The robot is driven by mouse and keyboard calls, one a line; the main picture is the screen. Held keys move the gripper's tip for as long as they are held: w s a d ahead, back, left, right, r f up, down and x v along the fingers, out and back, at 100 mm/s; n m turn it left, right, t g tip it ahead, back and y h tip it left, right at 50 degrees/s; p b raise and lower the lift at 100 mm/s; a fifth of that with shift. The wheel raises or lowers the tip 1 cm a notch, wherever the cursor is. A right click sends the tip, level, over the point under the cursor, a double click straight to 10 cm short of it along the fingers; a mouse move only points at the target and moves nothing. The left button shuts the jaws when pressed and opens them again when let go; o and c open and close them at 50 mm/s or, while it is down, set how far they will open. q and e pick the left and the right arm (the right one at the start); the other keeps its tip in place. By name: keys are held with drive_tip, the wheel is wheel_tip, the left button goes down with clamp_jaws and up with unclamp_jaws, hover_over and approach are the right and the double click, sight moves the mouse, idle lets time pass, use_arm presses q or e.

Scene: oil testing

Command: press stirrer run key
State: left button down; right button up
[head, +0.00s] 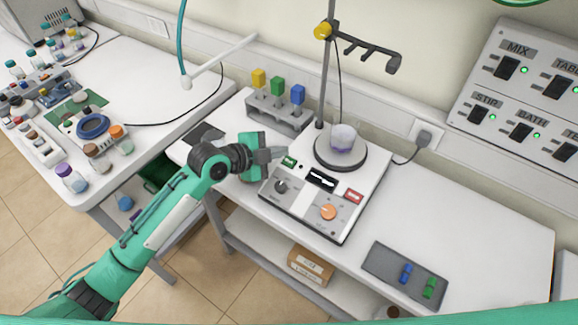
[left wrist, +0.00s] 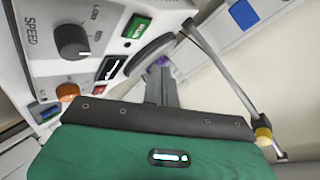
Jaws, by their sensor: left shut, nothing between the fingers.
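The stirrer (head: 312,218) is a white box on the bench with a round plate and a beaker (head: 343,138) on top. Its green run key (head: 289,161) is on the sloping front panel, at the upper left; it also shows, marked RUN, in the left wrist view (left wrist: 136,27). My left gripper (head: 277,153) is shut and empty, its tips just left of and above the run key in the head view. In the left wrist view the closed fingers (left wrist: 160,85) appear apart from the key. My right gripper is not in view.
The panel also has a dark speed knob (head: 280,187), an orange knob (head: 328,212) and a red key (head: 353,196). A rack (head: 280,119) with coloured-topped items stands behind my gripper. A stand rod (head: 327,70) rises behind the stirrer. The bench's right side is mostly clear.

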sight(289, 162)
use_arm(q)
drive_tip(key=shift+w+d+f+b, duration=0.1)
drive_tip(key=shift+w+f+b, duration=0.1)
drive_tip(key=shift+f+b, duration=0.3)
drive_tip(key=shift+w+d+f+b, duration=0.15)
drive_tip(key=shift+f+b, duration=0.1)
drive_tip(key=shift+f, duration=0.45)
drive_tip(key=shift+w+d+f+b, duration=0.1)
drive_tip(key=shift+w+f+b, duration=0.1)
drive_tip(key=shift+f+b, duration=0.3)
drive_tip(key=shift+f, duration=0.1)
idle(0.6)
drive_tip(key=shift+w+d+f, duration=0.1)
drive_tip(key=shift+f, duration=0.3)
